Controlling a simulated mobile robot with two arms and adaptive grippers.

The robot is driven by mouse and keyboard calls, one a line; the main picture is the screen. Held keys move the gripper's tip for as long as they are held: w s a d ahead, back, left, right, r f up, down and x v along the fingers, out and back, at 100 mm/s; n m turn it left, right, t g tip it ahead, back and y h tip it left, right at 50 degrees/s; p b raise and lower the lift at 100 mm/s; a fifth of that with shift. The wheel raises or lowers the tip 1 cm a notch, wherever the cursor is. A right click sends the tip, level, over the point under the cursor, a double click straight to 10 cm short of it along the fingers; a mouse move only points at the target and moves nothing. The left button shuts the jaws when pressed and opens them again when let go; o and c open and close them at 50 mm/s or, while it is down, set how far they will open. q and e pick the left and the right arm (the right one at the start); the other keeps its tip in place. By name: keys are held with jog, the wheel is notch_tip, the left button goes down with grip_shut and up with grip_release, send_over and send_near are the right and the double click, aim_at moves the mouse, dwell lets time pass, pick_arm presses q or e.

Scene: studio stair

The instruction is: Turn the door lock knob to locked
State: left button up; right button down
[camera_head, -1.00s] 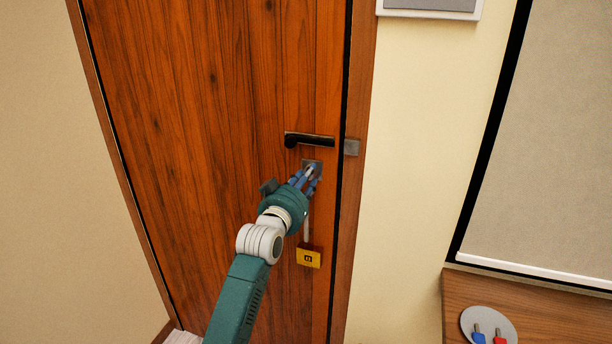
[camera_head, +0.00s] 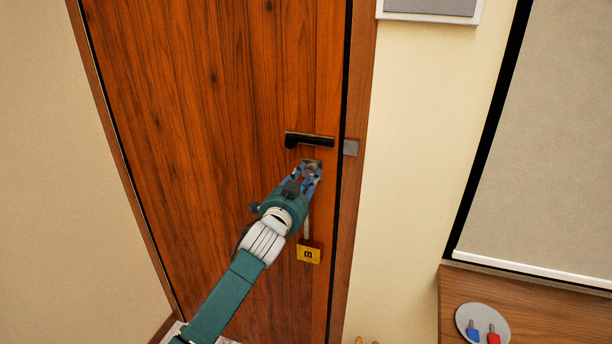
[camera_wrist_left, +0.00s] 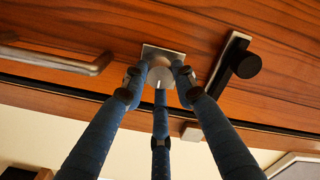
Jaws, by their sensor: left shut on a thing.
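The wooden door (camera_head: 220,110) has a small metal lock knob on a square plate (camera_head: 311,165), below a black lever handle (camera_head: 309,140). My left gripper (camera_head: 312,172) is at the knob, with its blue fingers shut around it. In the left wrist view the round silver knob (camera_wrist_left: 160,78) sits between the fingertips, and a pale line shows on its face. The square plate (camera_wrist_left: 150,53) is partly hidden by the knob and fingers. The black handle also shows in the left wrist view (camera_wrist_left: 236,65). My right gripper is not in view.
A yellow tag (camera_head: 308,254) hangs on the door below the lock, close to my left wrist. A metal strike piece (camera_head: 351,147) is on the frame. A wooden surface at lower right holds a round grey plate (camera_head: 465,319) with a blue key and a red key.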

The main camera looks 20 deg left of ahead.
pick_arm(q)
jog(key=shift+r+m, duration=0.55)
jog(key=shift+m, duration=0.05)
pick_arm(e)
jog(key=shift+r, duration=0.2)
pick_arm(q)
jog(key=o, duration=1.1)
jog(key=shift+w, duration=0.1)
jog(key=shift+o, duration=0.3)
jog(key=shift+d+f, duration=0.15)
jog(key=shift+f, duration=0.25)
jog(key=s, duration=1.2)
jog(key=shift+a, duration=0.25)
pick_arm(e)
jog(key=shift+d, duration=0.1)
